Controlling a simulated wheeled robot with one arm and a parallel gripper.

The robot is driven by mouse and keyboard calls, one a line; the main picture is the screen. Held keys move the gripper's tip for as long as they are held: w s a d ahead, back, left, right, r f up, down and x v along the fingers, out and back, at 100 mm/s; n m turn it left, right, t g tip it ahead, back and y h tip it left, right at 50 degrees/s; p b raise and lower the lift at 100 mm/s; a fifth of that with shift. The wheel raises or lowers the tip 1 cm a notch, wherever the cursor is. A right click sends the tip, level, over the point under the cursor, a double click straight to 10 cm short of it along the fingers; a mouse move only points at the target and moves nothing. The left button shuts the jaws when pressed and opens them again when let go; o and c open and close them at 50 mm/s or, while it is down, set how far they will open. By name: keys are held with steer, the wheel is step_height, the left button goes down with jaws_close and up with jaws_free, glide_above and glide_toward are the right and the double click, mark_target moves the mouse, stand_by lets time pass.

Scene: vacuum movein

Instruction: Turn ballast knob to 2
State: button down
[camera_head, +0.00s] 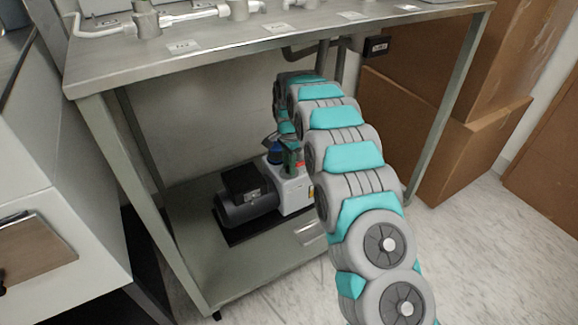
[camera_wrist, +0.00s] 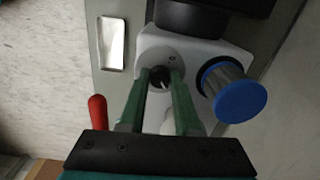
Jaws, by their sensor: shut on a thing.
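The pump (camera_head: 265,190), with a dark motor and a pale housing, sits on the lower shelf of the metal table in the head view. The fingers are shut on the knob. A pale mark shows on the knob, but I cannot read its setting. In the head view my gripper is small beside the pump, and my arm partly covers that area.
A blue-capped cylinder (camera_wrist: 236,92) stands just right of the fingers, and a red handle (camera_wrist: 97,112) is at their left. The table top (camera_head: 270,35) overhangs the shelf (camera_head: 240,262). Cardboard boxes (camera_head: 465,150) stand at the right; a white cabinet (camera_head: 50,180) is at the left.

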steer(key=shift+w+r+m, duration=0.15)
steer(key=shift+m, duration=0.75)
steer(key=c, duration=0.6)
jaws_free()
step_height(320, 180, up, 8)
steer(key=shift+f, duration=0.2)
